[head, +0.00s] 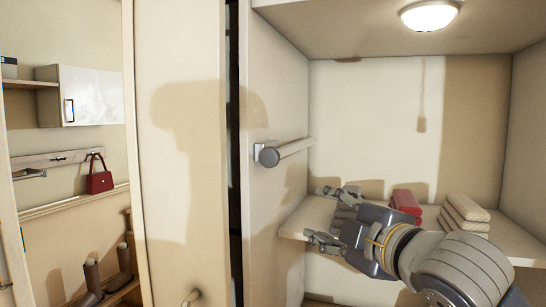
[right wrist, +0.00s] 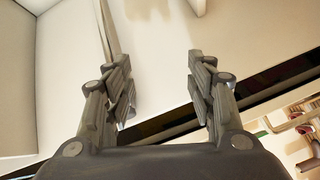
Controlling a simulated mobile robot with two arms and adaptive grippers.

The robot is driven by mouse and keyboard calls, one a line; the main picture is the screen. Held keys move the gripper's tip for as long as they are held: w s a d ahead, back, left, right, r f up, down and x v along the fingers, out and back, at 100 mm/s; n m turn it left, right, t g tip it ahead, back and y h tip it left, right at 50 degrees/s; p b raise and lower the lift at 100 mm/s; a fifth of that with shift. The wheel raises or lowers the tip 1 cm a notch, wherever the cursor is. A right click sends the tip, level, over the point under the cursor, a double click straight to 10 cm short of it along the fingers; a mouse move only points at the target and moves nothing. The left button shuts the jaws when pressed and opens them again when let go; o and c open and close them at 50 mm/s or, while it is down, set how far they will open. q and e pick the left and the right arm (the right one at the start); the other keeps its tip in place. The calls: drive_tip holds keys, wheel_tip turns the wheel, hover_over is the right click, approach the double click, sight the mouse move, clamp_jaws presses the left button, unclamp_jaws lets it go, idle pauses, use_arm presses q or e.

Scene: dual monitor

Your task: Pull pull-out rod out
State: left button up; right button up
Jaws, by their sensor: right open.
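The pull-out rod (head: 293,147) is a pale bar on the inner left wall of the open cabinet in the head view. A round grey end cap (head: 267,157) faces the front. My right gripper (head: 318,214) is below and to the right of the cap, at about shelf height, with its fingers pointing left. It is open and empty, apart from the rod. In the right wrist view its two fingers (right wrist: 160,88) stand wide apart with pale panel surfaces beyond them. My left gripper is not in view.
A shelf (head: 500,235) behind my right arm holds a red folded stack (head: 406,203) and a beige folded stack (head: 464,214). A sliding door panel (head: 180,60) stands left of the cabinet. A red handbag (head: 99,178) hangs farther left. The space above the shelf is clear.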

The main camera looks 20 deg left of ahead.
sight(271, 159)
drive_tip(key=s+a+r+n+y, duration=0.25)
drive_tip(key=s+r+n, duration=0.25)
drive_tip(key=s+r, duration=0.3)
drive_tip(key=shift+h, duration=0.45)
drive_tip(key=p+x, duration=0.1)
drive_tip(key=x, duration=0.2)
drive_tip(key=r+p+x, duration=0.1)
drive_tip(key=x, duration=0.3)
drive_tip(key=p+x, duration=0.1)
drive_tip(key=x, duration=0.2)
drive_tip(key=shift+w+a+r+p, duration=0.1)
drive_tip(key=shift+w+r+p, duration=0.1)
drive_tip(key=shift+w+p, duration=0.2)
drive_tip(key=shift+w+a+f, duration=0.1)
drive_tip(key=shift+w+a, duration=0.35)
drive_tip(key=shift+w, duration=0.15)
drive_tip(key=shift+c, duration=0.2)
clamp_jaws()
